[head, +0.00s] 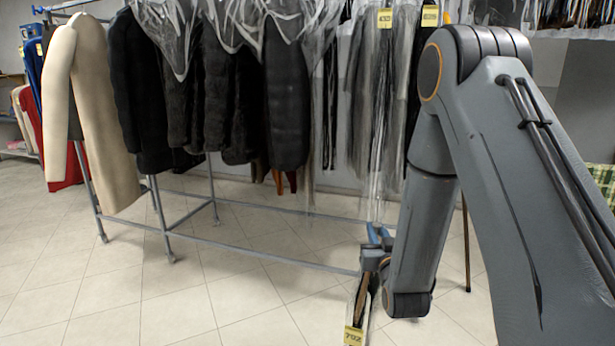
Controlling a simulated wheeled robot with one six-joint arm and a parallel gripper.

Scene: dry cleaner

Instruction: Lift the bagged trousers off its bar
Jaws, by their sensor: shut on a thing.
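My gripper (375,256) is low in the right half of the head view, in front of the rack's lower rail. It is shut on the bagged trousers (362,304), seen as a narrow dark brown strip in clear plastic with a yellow number tag (353,337). They hang below the gripper, clear of the rack's top bar, and run out of the bottom of the picture. A blue part shows at the gripper's tip; I cannot tell what it is. My arm hides some of the view on the right.
A grey wheeled rack (262,258) holds dark coats (208,88) under plastic and a cream coat (103,115) at the left. Other narrow bagged garments (377,95) with yellow tags hang behind my arm. The tiled floor (150,290) in front is clear.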

